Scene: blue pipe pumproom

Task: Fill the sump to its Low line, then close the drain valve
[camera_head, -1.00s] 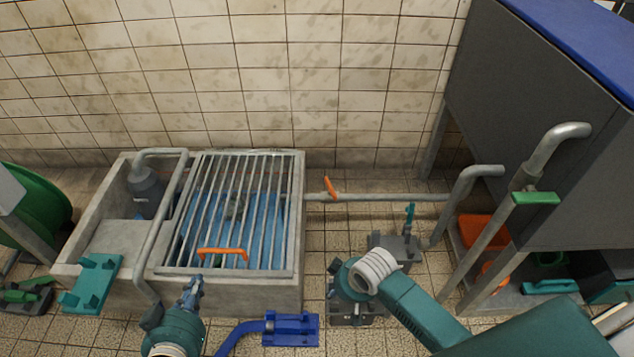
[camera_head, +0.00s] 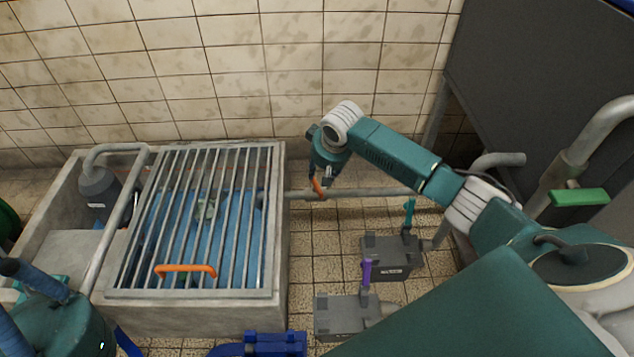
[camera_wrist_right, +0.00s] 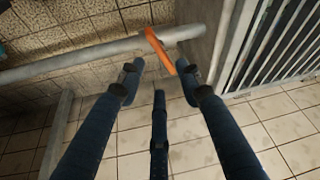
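The sump (camera_head: 278,270) is a concrete basin under a metal grate with an orange handle (camera_head: 185,269). Blue shows through the bars; I cannot make out a Low line. The drain valve's orange lever (camera_head: 318,187) sits on the grey pipe right of the sump, tilted across it. My right gripper (camera_head: 322,176) is at this lever. In the right wrist view the open fingers (camera_wrist_right: 160,76) are apart, with the lever (camera_wrist_right: 159,50) just beyond and between their tips. Contact is unclear. My left gripper (camera_head: 30,282) is partly cut off at lower left.
A grey pedestal with a teal lever (camera_head: 409,212) and another with a purple lever (camera_head: 366,275) stand on the floor right of the sump. A blue device (camera_head: 275,344) lies in front. A pipe with a green handle (camera_head: 578,197) is at right. The tiled wall is behind.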

